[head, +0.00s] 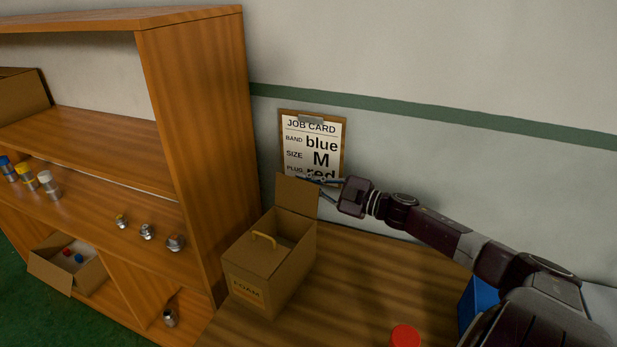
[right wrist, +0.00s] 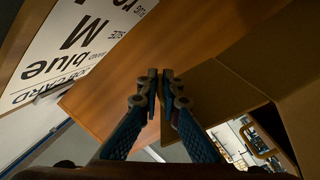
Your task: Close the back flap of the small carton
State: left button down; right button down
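The small brown carton (head: 262,283) stands on the wooden bench below the job card. Its back flap (head: 297,196) stands up, near the wall. A yellow handle (head: 265,238) shows at the carton's open top; it also shows in the right wrist view (right wrist: 262,151). My right gripper (head: 303,178) is at the upper edge of the back flap, coming from the right. In the right wrist view its fingers (right wrist: 160,76) are together with nothing seen between them, beside brown cardboard (right wrist: 225,95). I cannot tell whether they touch the flap. My left gripper is not in view.
A wooden shelf unit (head: 195,140) stands left of the carton, with fittings on its shelves. The job card (head: 312,140) hangs on the wall behind my gripper. A red lid (head: 405,337) and a blue box (head: 474,303) are at the right; bare bench (head: 350,280) lies between.

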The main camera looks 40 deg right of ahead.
aim_at(299, 192)
jog(key=a+n, duration=0.1)
jog(key=a+r+n+p, duration=0.1)
jog(key=shift+s+n, duration=0.4)
jog(key=shift+s+a+r+n, duration=0.1)
jog(key=shift+s+a+n, duration=0.1)
jog(key=shift+a+n, duration=0.6)
jog(key=n, duration=0.1)
jog(key=a+n, duration=0.1)
jog(key=shift+s+a+n, duration=0.3)
jog(key=shift+s+n, duration=0.05)
jog(key=shift+n, duration=0.05)
jog(key=shift+s+a+f+n, duration=0.15)
jog(key=shift+a+n, duration=0.2)
jog(key=shift+n, duration=0.1)
jog(key=shift+s+a+f+n, duration=0.1)
jog(key=shift+a+n, duration=0.2)
jog(key=shift+n, duration=0.15)
jog(key=s+a+f+n+b, duration=0.2)
jog(key=a+f+n+b, duration=0.3)
jog(key=n, duration=0.5)
jog(key=shift+a+f+n+b, duration=0.15)
jog(key=shift+a+n+b, duration=0.2)
jog(key=shift+b, duration=0.6)
jog(key=shift+f, duration=0.1)
